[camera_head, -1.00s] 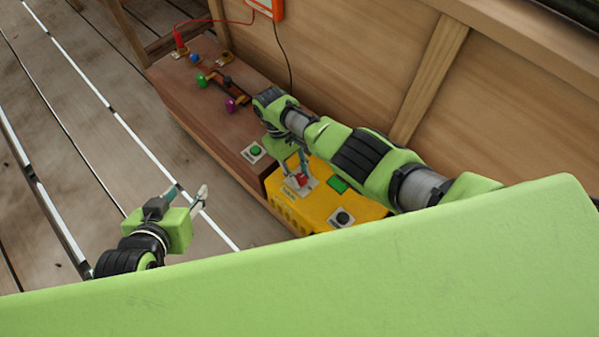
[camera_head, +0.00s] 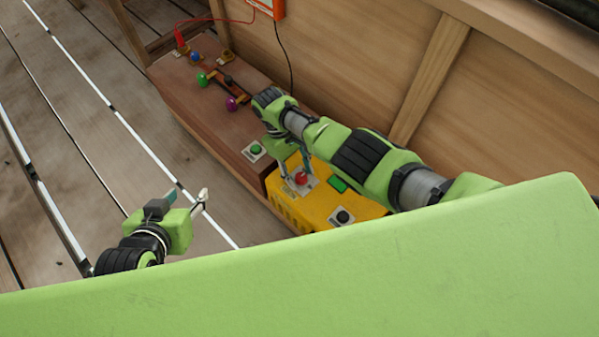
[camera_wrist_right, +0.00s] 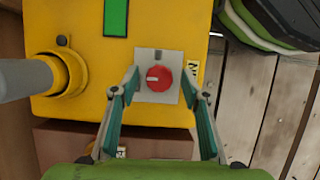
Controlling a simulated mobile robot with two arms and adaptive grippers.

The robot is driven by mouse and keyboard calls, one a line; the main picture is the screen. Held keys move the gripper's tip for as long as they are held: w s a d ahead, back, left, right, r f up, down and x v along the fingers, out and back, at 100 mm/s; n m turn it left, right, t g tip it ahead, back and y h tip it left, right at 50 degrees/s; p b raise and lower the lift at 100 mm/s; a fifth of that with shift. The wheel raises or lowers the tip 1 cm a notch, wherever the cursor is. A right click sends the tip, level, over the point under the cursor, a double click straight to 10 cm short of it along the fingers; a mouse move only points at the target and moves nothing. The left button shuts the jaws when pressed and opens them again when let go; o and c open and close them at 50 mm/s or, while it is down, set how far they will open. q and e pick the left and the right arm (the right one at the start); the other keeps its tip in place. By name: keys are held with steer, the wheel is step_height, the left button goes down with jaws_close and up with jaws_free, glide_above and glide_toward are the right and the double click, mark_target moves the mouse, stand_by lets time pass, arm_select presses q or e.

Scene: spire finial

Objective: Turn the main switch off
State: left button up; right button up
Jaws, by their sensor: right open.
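The main switch looks like a round red knob (camera_wrist_right: 160,80) on a grey plate (camera_wrist_right: 144,93) on top of a yellow box (camera_wrist_right: 80,109). A small white mark on the knob points left in the right wrist view. The knob also shows in the head view (camera_head: 301,178). My right gripper (camera_wrist_right: 162,76) is open, with one finger on each side of the knob. I cannot tell whether the fingers touch it. My left gripper (camera_head: 184,196) hangs over the plank floor with its fingers apart and nothing between them.
The yellow box also carries a green rectangle (camera_head: 338,185) and a black button (camera_head: 343,216). A green button (camera_head: 255,150) and several coloured knobs sit on the brown box (camera_head: 185,82) beside it. A wooden wall (camera_head: 340,60) stands behind.

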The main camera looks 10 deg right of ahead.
steer(key=v, duration=1.2)
steer(key=shift+s, duration=0.1)
